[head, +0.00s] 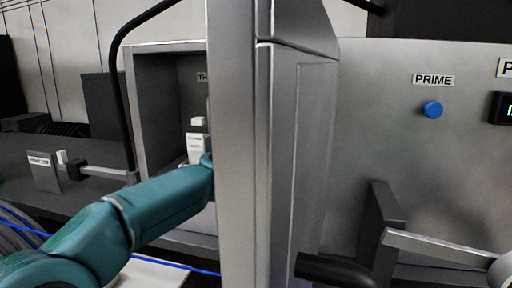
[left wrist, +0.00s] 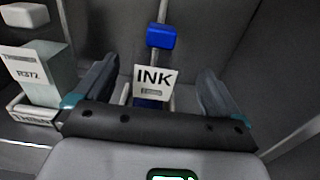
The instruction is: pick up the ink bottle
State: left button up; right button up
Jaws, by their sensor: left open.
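In the left wrist view the ink bottle (left wrist: 155,80) has a white INK label, with a blue cap (left wrist: 162,37) in line beyond it. It lies between the two spread fingers of my left gripper (left wrist: 157,64). Gaps show on both sides, so the fingers look apart from it. The bottle's lower part is partly hidden by the gripper's dark body. In the head view my teal left arm reaches into a metal cabinet (head: 168,48); its gripper and the ink bottle are hidden behind the upright door panel (head: 232,150). My right gripper is not in view.
A pale bottle with a white cap (left wrist: 40,75) stands left of the left finger; a white bottle (head: 195,148) shows inside the cabinet in the head view. The door panel stands close to my arm. A blue PRIME button (head: 432,109) is on the right-hand panel.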

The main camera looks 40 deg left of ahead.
pick_arm(q)
jog(key=shift+w+a+r, duration=0.15)
jog(key=shift+w+a, duration=0.25)
jog(key=shift+w, duration=0.2)
jog(key=p+x, duration=0.3)
jog(key=x, duration=0.3)
jog(key=shift+s+a, duration=0.1)
jog(key=shift+a, duration=0.1)
jog(key=shift+d, duration=0.1)
jog(key=c, duration=0.8)
jog(key=shift+c, duration=1.3)
